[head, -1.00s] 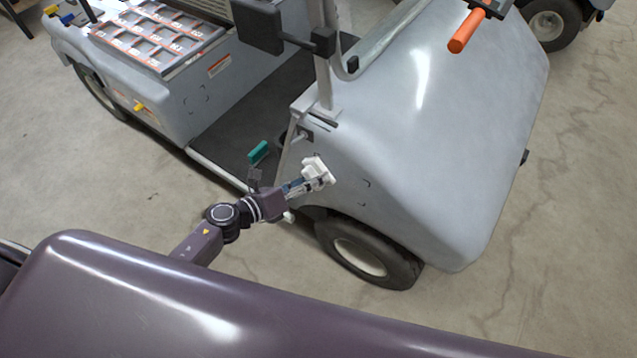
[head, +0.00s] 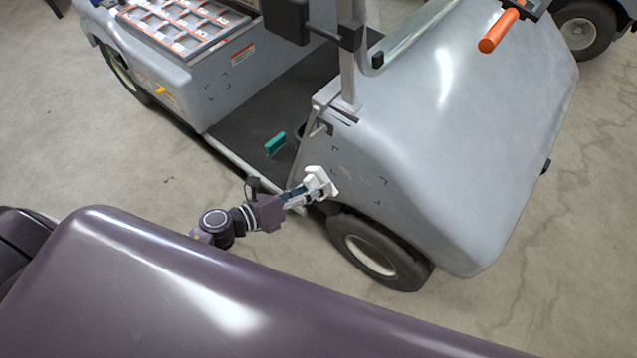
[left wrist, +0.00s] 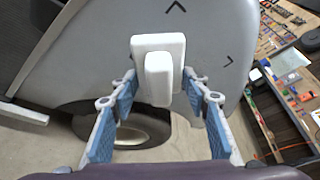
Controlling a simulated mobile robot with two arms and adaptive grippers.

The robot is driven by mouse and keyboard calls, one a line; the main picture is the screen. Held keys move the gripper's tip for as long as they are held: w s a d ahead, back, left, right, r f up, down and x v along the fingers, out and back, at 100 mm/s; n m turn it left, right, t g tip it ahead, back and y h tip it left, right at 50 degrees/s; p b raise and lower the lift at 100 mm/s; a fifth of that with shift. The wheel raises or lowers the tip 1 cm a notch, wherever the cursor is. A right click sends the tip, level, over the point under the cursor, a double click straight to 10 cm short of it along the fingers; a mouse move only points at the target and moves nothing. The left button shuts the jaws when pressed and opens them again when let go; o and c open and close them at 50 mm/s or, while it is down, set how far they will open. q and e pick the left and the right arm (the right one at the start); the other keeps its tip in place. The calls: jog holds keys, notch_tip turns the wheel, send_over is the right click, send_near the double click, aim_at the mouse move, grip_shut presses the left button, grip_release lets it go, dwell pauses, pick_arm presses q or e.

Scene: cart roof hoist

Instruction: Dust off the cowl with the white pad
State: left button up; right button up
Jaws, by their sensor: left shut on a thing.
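The cowl (head: 440,130) is the smooth pale grey front body of a cart, with small dark corner marks on its near side. My left gripper (head: 306,190) is shut on the white pad (head: 322,181), at the cowl's lower near side above the front wheel. In the left wrist view the pad (left wrist: 174,48) lies in front of the cowl (left wrist: 105,50), its handle between the blue-lined fingers (left wrist: 160,95). Corner marks show above and right of the pad. I cannot tell whether the pad touches the surface. My right gripper is not in view.
A teal block-like item (head: 275,144) lies on the cart's dark floor (head: 240,128). The front wheel (head: 375,250) is just below the pad. An orange handle (head: 497,32) sits at the cowl's top. A cluttered bench (left wrist: 285,80) shows in the wrist view.

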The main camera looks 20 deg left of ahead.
aim_at(324, 179)
pick_arm(q)
jog(key=shift+s, duration=0.1)
jog(key=s, duration=0.1)
jog(key=s+a, duration=0.1)
jog(key=shift+s, duration=0.3)
dwell(0.6)
jog(key=w, duration=0.1)
jog(key=w+d, duration=0.1)
jog(key=w, duration=0.2)
jog(key=shift+w+d, duration=0.3)
jog(key=shift+w, duration=0.05)
jog(key=shift+w+d, duration=0.2)
jog(key=shift+w, duration=0.3)
jog(key=shift+w+d, duration=0.2)
jog(key=shift+w, duration=0.25)
jog(key=shift+w+d, duration=0.2)
jog(key=shift+w, duration=0.3)
jog(key=shift+w+d, duration=0.15)
jog(key=shift+w, duration=0.3)
